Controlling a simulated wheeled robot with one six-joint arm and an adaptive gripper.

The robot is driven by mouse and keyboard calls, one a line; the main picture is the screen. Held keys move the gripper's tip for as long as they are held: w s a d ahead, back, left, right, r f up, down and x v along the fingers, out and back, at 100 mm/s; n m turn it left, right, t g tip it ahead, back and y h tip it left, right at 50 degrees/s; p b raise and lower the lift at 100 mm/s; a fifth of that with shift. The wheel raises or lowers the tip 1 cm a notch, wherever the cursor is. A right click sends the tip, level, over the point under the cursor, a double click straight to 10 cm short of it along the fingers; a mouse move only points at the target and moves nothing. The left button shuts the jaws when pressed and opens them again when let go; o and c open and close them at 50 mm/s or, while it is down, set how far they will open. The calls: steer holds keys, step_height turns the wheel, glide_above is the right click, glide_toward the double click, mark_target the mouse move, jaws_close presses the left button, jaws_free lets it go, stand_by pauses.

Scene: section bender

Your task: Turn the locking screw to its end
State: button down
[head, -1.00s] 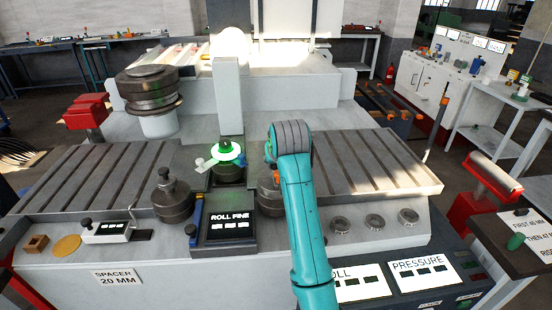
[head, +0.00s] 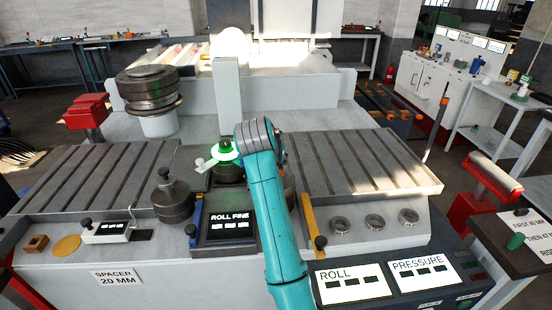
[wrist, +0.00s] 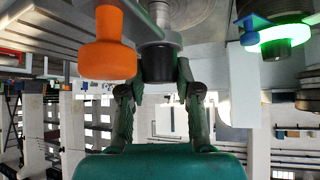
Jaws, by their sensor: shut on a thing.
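In the wrist view my gripper (wrist: 157,85) has its two fingers on either side of a black cylindrical knob (wrist: 158,63), which I take to be the locking screw's head. The knob is on a short metal shank (wrist: 160,15). The fingers are shut on it. An orange flanged knob (wrist: 108,48) is just left of it, close to the left finger. In the head view my teal wrist (head: 258,140) covers the fingers and the screw, so its turn angle does not show there.
A green-lit ring (head: 226,150) glows left of my wrist; it also shows in the wrist view (wrist: 283,35). A grey post (head: 228,95) stands behind it. The ROLL FINE display (head: 230,222) is in front. Slotted plates (head: 370,160) lie on both sides.

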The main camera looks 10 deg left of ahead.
steer(key=c, duration=0.8)
jaws_free()
steer(key=v, duration=1.2)
